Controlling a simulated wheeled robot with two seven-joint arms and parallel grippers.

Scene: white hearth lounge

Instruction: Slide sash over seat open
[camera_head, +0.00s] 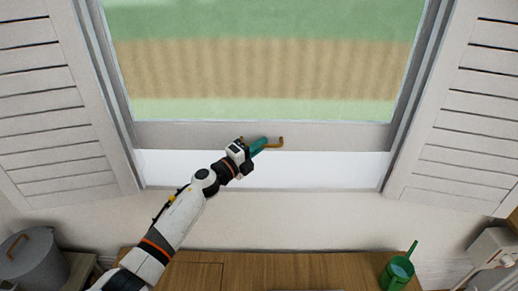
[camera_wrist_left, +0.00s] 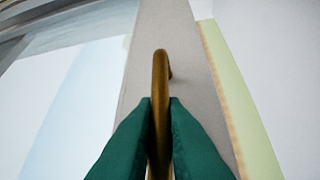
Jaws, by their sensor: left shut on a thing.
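The window sash has a pale grey bottom rail (camera_head: 190,136) under a large pane, and it spans between two side frames. A brass handle (camera_head: 279,142) sits on this rail, right of the middle. My left gripper (camera_head: 258,146) reaches it from the lower left. In the left wrist view, the green fingers close on both sides of the brass handle (camera_wrist_left: 160,80), with the rail (camera_wrist_left: 185,45) behind it. A bright white band (camera_head: 320,172) lies below the rail; I cannot tell if it is sill or opening. My right gripper is out of view.
White louvred shutters stand at the left (camera_head: 55,110) and right (camera_head: 465,110) of the window. A wooden seat top (camera_head: 290,268) runs below. A green container (camera_head: 395,277) stands at its right. A grey lidded pot (camera_head: 25,265) is at the far left.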

